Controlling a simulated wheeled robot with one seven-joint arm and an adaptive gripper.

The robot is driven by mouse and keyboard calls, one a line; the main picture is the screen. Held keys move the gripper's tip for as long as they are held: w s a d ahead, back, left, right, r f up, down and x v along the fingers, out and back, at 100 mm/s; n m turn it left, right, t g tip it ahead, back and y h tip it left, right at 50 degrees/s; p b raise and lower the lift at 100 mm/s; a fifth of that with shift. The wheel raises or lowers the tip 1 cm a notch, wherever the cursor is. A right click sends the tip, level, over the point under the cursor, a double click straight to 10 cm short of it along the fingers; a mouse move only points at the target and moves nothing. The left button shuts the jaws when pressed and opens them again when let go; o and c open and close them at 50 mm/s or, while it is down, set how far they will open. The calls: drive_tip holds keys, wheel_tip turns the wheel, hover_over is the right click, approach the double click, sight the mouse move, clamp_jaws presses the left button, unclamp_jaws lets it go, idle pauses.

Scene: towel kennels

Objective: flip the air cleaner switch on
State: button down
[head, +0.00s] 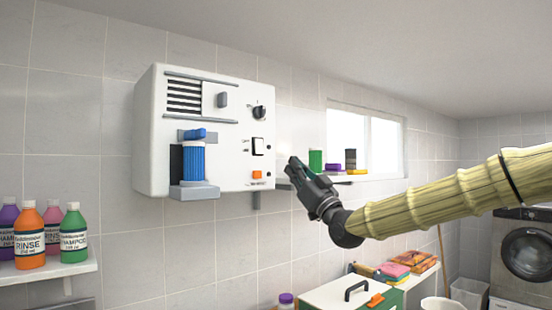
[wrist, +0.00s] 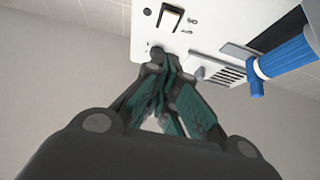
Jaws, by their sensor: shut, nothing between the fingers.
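The air cleaner (head: 222,160) is a white box on the tiled wall, left of centre in the head view. Its white rocker switch (head: 258,146) in a dark frame sits near the right edge of its front, with small labels to its left; which way it is tipped I cannot tell. The switch also shows in the wrist view (wrist: 170,18), top centre. My gripper (head: 293,164) is shut and empty, right of the box and a little lower than the switch. In the wrist view its fingertips (wrist: 160,62) point at the panel below the switch; contact is unclear.
On the box are a black knob (head: 260,112), an orange button (head: 257,174) and a blue filter cylinder (head: 193,163). A shelf with bottles (head: 74,233) is at left. A small shelf (head: 345,179) with jars is behind my gripper. A green-and-white case (head: 340,294) is below.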

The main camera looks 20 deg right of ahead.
drive_tip(key=p, duration=0.5)
approach(259, 142)
wheel_tip(259, 142, up, 3)
drive_tip(key=w, duration=0.1)
drive_tip(key=shift+w+a+p, duration=0.25)
drive_tip(key=shift+w+p, duration=0.05)
drive_tip(key=shift+w, duration=0.35)
drive_tip(key=shift+w+a+p, duration=0.25)
drive_tip(key=shift+w+p, duration=0.05)
drive_tip(key=shift+w, duration=0.35)
drive_tip(key=shift+f, duration=0.1)
